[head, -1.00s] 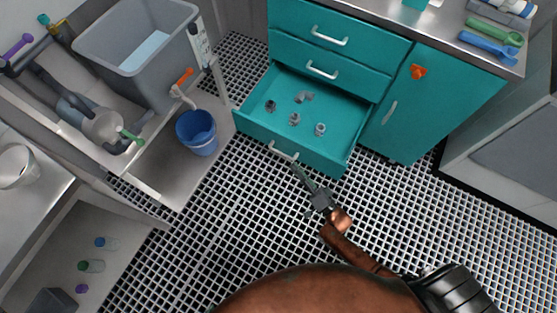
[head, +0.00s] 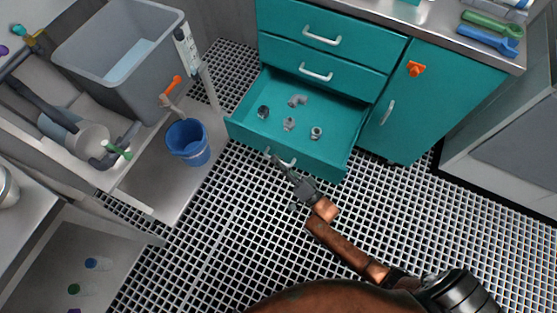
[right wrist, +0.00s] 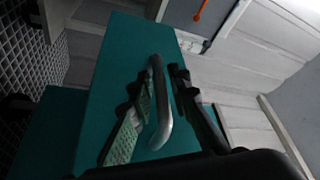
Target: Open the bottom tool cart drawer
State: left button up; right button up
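The bottom drawer (head: 325,105) of the teal tool cart (head: 375,52) stands well out from the body, with several grey fittings inside. Its silver handle (right wrist: 160,110) is on the drawer front. My right gripper (head: 280,164) is at that handle. In the right wrist view my right gripper (right wrist: 161,78) is open, one finger on each side of the handle; the left finger looks close to the bar and a gap shows by the right finger. Whether either finger touches cannot be told. My left gripper is not in view.
Two upper drawers (head: 322,58) and a side door (head: 405,105) with an orange knob are shut. Grid floor (head: 230,215) in front is clear.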

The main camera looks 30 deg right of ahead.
grip_shut()
dwell(0.4)
